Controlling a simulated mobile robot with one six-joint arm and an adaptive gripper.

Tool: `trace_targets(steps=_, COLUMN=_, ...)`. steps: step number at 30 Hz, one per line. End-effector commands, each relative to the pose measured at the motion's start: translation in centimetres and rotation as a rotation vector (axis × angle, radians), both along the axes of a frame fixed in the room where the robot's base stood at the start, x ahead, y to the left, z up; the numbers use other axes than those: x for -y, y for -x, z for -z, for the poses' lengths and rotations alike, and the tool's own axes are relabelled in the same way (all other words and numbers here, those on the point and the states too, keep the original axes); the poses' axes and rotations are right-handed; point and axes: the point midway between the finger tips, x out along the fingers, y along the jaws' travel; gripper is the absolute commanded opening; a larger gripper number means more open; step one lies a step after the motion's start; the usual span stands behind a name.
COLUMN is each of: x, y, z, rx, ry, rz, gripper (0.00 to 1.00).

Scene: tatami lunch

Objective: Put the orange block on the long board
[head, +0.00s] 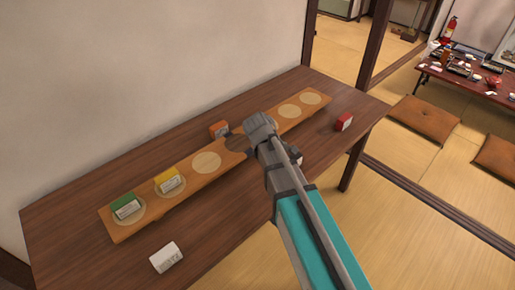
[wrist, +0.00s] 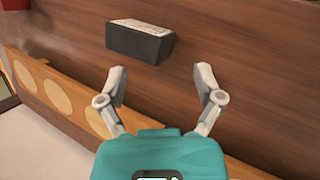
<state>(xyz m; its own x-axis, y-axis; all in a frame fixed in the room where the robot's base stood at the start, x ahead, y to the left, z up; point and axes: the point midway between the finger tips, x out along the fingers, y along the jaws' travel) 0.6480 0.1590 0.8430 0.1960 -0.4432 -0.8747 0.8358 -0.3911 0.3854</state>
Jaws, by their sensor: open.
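The orange block (head: 218,129) stands on the table at the far, wall-side edge of the long board, just left of my gripper in the head view. It does not show in the wrist view. The long board (head: 125,233) runs along the table with pale round spots on it; it also crosses the lower left of the wrist view (wrist: 48,92). A green block (head: 124,205) and a yellow block (head: 169,180) sit on its left spots. My gripper (wrist: 160,76) is open and empty, above the table and board. Its fingertips are hidden in the head view.
A dark block with a pale top (wrist: 140,41) lies on the table beyond my fingertips. A red block (head: 344,122) lies at the right and a white block (head: 166,257) at the front. Several board spots are bare. A wall borders the table's far side.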

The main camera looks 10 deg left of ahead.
Motion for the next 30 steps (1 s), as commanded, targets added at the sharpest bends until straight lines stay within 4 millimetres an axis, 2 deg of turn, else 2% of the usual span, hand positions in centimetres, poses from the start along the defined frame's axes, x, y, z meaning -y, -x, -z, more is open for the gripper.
trace_targets(steps=1, x=1.7, y=0.7, z=0.3, rx=0.009, ry=-0.038, rz=0.063, gripper=0.85)
trace_targets(steps=6, x=6.0, y=2.3, z=1.3, rx=0.04, ry=-0.171, rz=0.285, gripper=0.85)
trace_targets(steps=14, x=11.2, y=5.3, z=3.5, rx=0.078, ry=-0.353, rz=0.621, gripper=0.85)
trace_targets(steps=18, x=13.5, y=7.3, z=6.1, rx=0.086, ry=-0.436, rz=0.799, gripper=0.85)
trace_targets(steps=24, x=15.1, y=9.5, z=9.9, rx=0.077, ry=-0.498, rz=0.953, gripper=0.85)
trace_targets(steps=30, x=15.7, y=10.7, z=11.9, rx=0.065, ry=-0.52, rz=1.021, gripper=0.85)
